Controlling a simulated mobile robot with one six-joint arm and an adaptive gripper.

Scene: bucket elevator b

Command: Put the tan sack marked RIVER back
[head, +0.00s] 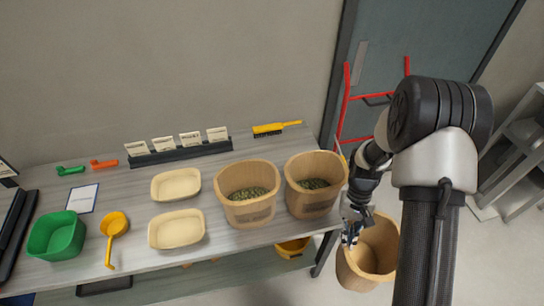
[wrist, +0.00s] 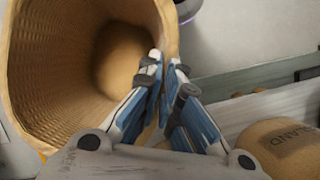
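A tan woven sack (head: 385,262), shaped like a bucket, hangs past the right end of the table, tilted with its mouth toward my cameras. My gripper (head: 352,230) is at its left rim. In the wrist view the fingers (wrist: 167,85) are closed on the rim of this sack (wrist: 50,70), and its inside looks empty. Its marking is hidden, so I cannot read whether it says RIVER. Two more tan sacks stand upright on the table, the middle one (head: 250,208) and the right one (head: 314,200), both holding green-brown material. A label ending in "LAND" shows on a sack (wrist: 285,145) in the wrist view.
Two shallow cream trays (head: 177,230), a green tub (head: 56,238) and a yellow scoop (head: 114,224) are on the table. A card rack (head: 180,152) and a yellow brush (head: 270,129) lie at the back. A red hand truck (head: 346,98) stands behind my arm. A yellow bin (head: 292,248) is below the table.

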